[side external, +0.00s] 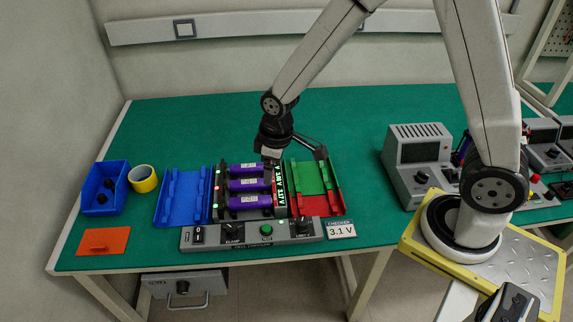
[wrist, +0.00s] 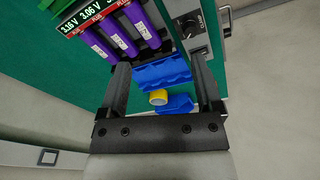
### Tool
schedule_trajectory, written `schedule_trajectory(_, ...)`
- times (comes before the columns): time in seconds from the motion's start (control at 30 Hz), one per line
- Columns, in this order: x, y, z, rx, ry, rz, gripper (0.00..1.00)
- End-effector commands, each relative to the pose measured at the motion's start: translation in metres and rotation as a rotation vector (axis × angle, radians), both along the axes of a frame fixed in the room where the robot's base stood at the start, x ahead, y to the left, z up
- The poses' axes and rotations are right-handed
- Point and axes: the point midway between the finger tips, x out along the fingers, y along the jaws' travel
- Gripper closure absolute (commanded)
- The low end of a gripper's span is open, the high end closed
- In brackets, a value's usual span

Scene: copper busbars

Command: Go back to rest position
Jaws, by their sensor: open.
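My gripper (side external: 271,160) is over the right end of the cell checker, close above the purple cells (side external: 248,185). In the wrist view its two fingers (wrist: 160,80) are spread apart with nothing held between them. Several purple cells lie in the checker's slots, and they also show in the wrist view (wrist: 125,35) next to voltage readouts. Any small gap between the gripper and the cells is hard to judge.
Left of the checker are a blue tray (side external: 183,197), a blue bin (side external: 103,190), yellow tape (side external: 143,178) and an orange card (side external: 103,242). A green and red tray (side external: 312,188) is right of it. A grey instrument (side external: 418,165) stands further right. The green table behind is clear.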

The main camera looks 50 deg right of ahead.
Motion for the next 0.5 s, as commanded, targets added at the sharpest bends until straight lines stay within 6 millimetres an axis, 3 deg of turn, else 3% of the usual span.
schedule_trajectory(0.23, -0.045, -0.029, 0.029, 0.027, -0.05, -0.21, 0.17)
schedule_trajectory(0.5, -0.088, -0.049, 0.043, 0.055, -0.089, -0.392, 0.17)
